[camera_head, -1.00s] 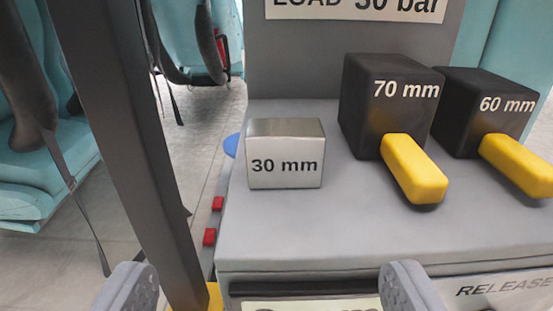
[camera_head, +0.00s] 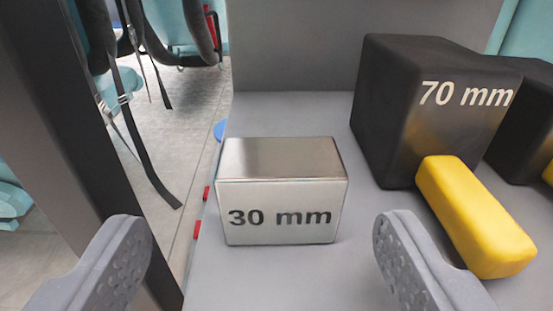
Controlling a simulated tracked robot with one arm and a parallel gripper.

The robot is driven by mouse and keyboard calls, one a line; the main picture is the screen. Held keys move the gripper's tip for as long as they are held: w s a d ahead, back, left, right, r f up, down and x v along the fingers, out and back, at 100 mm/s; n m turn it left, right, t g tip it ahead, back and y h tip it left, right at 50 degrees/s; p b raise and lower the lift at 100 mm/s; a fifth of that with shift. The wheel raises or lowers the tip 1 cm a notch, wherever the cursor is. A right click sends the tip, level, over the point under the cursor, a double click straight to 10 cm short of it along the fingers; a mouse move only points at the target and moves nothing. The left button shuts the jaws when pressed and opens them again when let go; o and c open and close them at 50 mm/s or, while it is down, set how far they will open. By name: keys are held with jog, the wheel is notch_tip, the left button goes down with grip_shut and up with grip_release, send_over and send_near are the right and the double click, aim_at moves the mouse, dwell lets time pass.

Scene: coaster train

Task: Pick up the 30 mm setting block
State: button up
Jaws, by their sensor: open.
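The 30 mm setting block (camera_head: 281,194) is a small silver metal block with its "30 mm" label facing me. It sits upright on the grey shelf (camera_head: 285,110), near the shelf's left edge. My gripper (camera_head: 262,240) is open, with one grey finger at the lower left and the other at the lower right. The block shows between and beyond the two fingertips, and neither finger appears to touch it.
A larger black 70 mm block (camera_head: 400,110) with a yellow handle (camera_head: 475,215) stands close on the right. Another black block (camera_head: 525,130) is partly cut off behind it. A dark post (camera_head: 70,130) rises at left. A grey panel (camera_head: 360,45) stands behind.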

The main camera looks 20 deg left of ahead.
aim_at(278, 150)
jog(key=shift+d+b+x, duration=0.15)
jog(key=shift+b+x, duration=0.3)
jog(key=shift+x, duration=0.85)
jog(key=shift+d+b+x, duration=0.15)
jog(key=shift+b+x, duration=0.25)
jog(key=shift+x, duration=0.95)
jog(key=shift+w+r, duration=0.1)
jog(key=shift+r, duration=0.1)
jog(key=shift+c, duration=0.3)
jog(key=c, duration=1.3)
jog(key=shift+r+p, duration=0.45)
jog(key=shift+r, duration=0.15)
notch_tip(278, 150, up, 3)
jog(key=shift+f+p, duration=0.1)
jog(key=shift+p, duration=0.9)
jog(key=p+v, duration=0.2)
jog(key=v, duration=0.1)
jog(key=p+v, duration=0.2)
jog(key=v, duration=0.2)
jog(key=a+p+v, duration=0.1)
jog(key=p+v, duration=0.2)
jog(key=shift+s+f, duration=0.25)
jog(key=shift+s, duration=0.4)
